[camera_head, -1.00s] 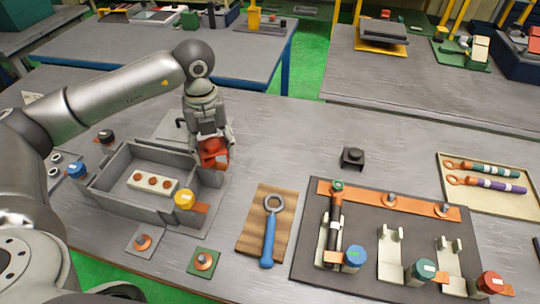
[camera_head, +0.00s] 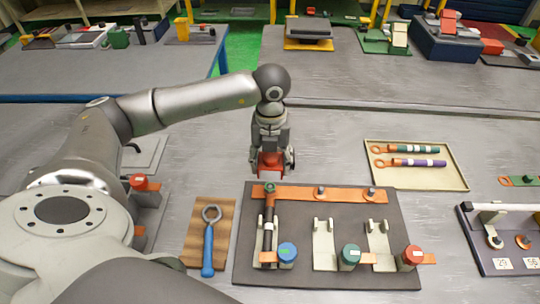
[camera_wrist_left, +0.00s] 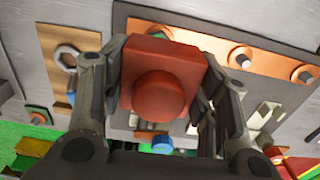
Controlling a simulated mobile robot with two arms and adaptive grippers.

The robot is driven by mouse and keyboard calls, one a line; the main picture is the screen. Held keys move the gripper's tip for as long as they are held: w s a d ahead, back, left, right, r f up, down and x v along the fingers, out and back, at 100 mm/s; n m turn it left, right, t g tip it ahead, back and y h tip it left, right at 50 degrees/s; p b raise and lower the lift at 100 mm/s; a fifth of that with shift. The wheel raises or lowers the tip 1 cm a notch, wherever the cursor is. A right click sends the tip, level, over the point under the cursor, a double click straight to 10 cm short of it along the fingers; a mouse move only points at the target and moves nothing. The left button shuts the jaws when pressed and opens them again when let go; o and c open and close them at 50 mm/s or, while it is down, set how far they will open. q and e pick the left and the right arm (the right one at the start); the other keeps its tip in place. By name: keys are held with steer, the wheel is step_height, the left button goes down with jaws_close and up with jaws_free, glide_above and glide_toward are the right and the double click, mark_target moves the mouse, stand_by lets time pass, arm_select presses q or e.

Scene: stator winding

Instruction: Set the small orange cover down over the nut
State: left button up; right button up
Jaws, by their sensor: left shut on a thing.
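The small orange cover (camera_head: 270,163) is a red-orange block. In the left wrist view the cover (camera_wrist_left: 160,85) shows a square body with a round knob. My left gripper (camera_head: 271,160) is shut on it, with a finger at each side. It holds the cover just behind the left end of the orange strip (camera_head: 345,193) on the dark board. Nuts on studs stand on the strip, one in the middle (camera_head: 320,191) and one at the right (camera_head: 371,193). A dark tool with a green end (camera_head: 269,188) lies over the strip's left end. My right gripper is not in view.
The dark board (camera_head: 300,280) also carries pale cradles and blue, green and red capped pieces. A blue-handled ring wrench (camera_head: 208,248) lies on a wooden board at the left. A tray (camera_head: 448,180) with two ring tools stands at the right. Bare table lies between gripper and tray.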

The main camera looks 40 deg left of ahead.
arm_select(q)
steer(key=shift+a+f+b, duration=0.1)
steer(key=shift+f+b, duration=0.3)
steer(key=shift+f, duration=0.25)
steer(key=shift+f+b, duration=0.45)
steer(key=shift+f, duration=0.3)
step_height(320, 180, down, 2)
steer(key=shift+f+b, duration=0.15)
steer(key=shift+b, duration=0.7)
steer(key=shift+f, duration=0.25)
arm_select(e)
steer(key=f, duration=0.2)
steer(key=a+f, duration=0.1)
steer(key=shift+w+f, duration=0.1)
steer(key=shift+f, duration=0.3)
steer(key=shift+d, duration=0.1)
arm_select(q)
steer(key=shift+b, duration=0.55)
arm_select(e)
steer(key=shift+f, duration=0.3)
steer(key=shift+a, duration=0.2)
arm_select(q)
steer(key=shift+f, duration=0.15)
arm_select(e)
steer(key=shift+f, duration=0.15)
